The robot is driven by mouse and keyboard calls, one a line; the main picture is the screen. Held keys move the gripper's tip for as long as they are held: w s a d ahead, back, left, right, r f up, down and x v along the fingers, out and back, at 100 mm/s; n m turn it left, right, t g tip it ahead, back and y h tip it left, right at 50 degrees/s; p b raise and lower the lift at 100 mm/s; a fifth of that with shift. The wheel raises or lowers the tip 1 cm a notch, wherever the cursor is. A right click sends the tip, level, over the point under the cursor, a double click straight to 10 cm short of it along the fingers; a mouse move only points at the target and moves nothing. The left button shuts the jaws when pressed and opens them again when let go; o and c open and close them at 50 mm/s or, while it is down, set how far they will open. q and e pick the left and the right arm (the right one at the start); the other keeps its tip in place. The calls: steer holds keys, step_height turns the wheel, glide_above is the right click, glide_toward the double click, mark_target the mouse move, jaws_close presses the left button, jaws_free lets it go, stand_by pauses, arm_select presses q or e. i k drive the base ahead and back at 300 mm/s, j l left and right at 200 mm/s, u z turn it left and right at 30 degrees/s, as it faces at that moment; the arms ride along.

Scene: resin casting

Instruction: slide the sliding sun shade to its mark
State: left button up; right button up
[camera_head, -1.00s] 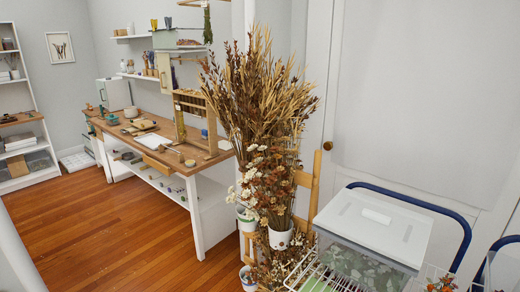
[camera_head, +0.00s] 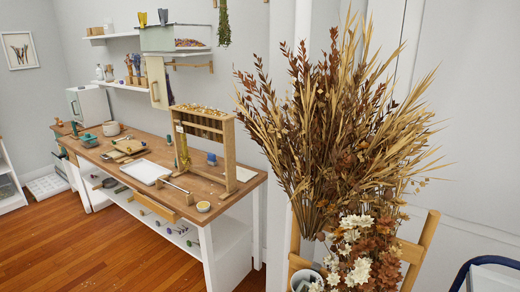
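I cannot make out a sliding sun shade or its mark in the head view. A wooden frame with slats and hanging pieces (camera_head: 229,148) stands upright on the workbench (camera_head: 207,198); I cannot tell whether it has to do with the shade. Neither of my grippers is in view.
A large bunch of dried plants (camera_head: 335,130) stands close at the right, before a wooden chair or ladder (camera_head: 425,240), and hides the wall behind. The bench holds a white tray (camera_head: 146,171) and small tools. The wooden floor (camera_head: 100,250) at the left is clear.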

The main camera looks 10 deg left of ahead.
mark_target(155, 65)
steer(key=i+j, duration=0.45)
steer(key=i+j+z, duration=0.1)
steer(key=i+j, duration=0.4)
steer(key=j, duration=0.2)
steer(key=i+j, duration=0.45)
steer(key=j, duration=0.15)
steer(key=z, duration=0.05)
